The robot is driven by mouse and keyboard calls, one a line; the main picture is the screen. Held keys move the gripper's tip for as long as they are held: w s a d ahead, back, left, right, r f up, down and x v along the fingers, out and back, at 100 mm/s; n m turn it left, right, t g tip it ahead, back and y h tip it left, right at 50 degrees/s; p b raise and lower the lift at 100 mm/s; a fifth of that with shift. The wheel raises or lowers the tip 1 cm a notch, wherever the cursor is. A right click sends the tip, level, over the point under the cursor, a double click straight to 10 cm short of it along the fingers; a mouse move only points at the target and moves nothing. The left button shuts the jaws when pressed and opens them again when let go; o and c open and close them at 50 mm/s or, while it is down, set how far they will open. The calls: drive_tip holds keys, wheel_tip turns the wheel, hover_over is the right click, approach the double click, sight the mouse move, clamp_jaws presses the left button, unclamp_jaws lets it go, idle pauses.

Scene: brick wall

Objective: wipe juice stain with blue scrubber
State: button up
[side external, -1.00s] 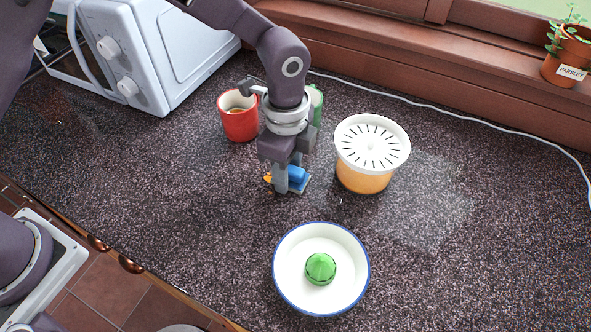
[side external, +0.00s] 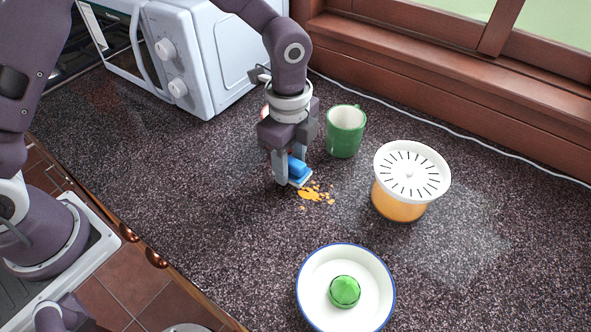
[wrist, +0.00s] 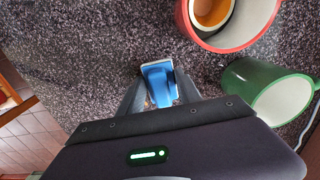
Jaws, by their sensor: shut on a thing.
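My gripper (side external: 291,172) is shut on the blue scrubber (side external: 298,167), low at the counter surface. In the wrist view the scrubber (wrist: 159,84) sits between the two fingers, its pale pad edge facing out. The orange juice stain (side external: 316,194) is a splattered patch on the dark speckled counter, just to the lower right of the scrubber. The scrubber appears to be at the stain's upper left edge. Whether it presses on the counter is hard to tell.
A green mug (side external: 344,132) stands close behind the gripper, and a red mug (wrist: 237,40) is mostly hidden behind the arm in the side view. An orange juicer (side external: 402,200) is to the right. A white bowl (side external: 312,310) with a green reamer (side external: 344,291) is in front. A microwave (side external: 215,60) stands at the back left.

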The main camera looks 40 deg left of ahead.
drive_tip(key=shift+r, duration=2.9)
wheel_tip(320, 180, up, 2)
hover_over(242, 239)
wheel_tip(242, 239, down, 9)
drive_tip(key=shift+f, duration=0.35)
